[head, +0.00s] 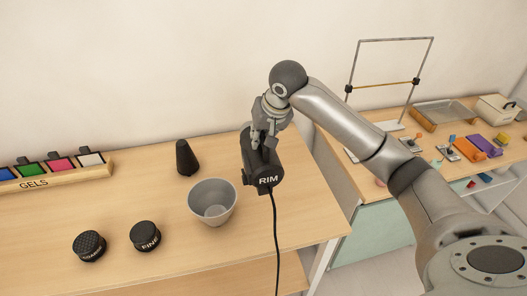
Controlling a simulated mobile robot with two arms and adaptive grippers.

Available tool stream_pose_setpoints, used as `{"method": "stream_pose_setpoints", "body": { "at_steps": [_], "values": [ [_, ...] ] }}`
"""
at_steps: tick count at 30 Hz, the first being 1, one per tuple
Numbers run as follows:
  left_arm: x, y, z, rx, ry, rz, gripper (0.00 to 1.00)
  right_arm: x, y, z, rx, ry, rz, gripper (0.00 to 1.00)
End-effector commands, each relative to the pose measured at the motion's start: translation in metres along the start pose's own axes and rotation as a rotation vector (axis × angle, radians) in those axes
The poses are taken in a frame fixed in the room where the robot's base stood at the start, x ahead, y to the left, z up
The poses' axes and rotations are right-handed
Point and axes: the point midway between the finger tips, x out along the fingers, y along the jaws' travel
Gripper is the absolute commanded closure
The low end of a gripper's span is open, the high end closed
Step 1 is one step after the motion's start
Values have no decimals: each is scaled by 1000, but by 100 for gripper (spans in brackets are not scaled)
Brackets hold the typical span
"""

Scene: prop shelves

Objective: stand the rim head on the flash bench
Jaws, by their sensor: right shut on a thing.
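The rim head (264,172) is a black flash head with "RIM" in white on its end and a black cable hanging down past the bench's front edge. My right gripper (262,138) is shut on it from above. The head appears over the right part of the wooden flash bench (185,240); I cannot tell whether its underside touches the bench. My left gripper is not in view.
A grey bowl (212,202) stands just left of the rim head. A black cone (186,158) stands behind it. Two round black grids (146,236) lie at the front left, and a gel rack (50,182) at the far left. A second table (400,125) with a metal frame is at right.

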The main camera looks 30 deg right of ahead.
Motion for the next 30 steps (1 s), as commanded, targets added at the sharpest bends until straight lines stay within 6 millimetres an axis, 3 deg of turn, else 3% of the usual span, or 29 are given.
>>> {"method": "stream_pose_setpoints", "body": {
  "at_steps": [11,15,30],
  "values": [
    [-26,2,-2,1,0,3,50,23,73,-22,5,9,2,100],
    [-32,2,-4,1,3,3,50,46,91,-19,3,7,-1,100],
    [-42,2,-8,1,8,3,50,81,125,-18,2,9,-3,100]
  ]
}}
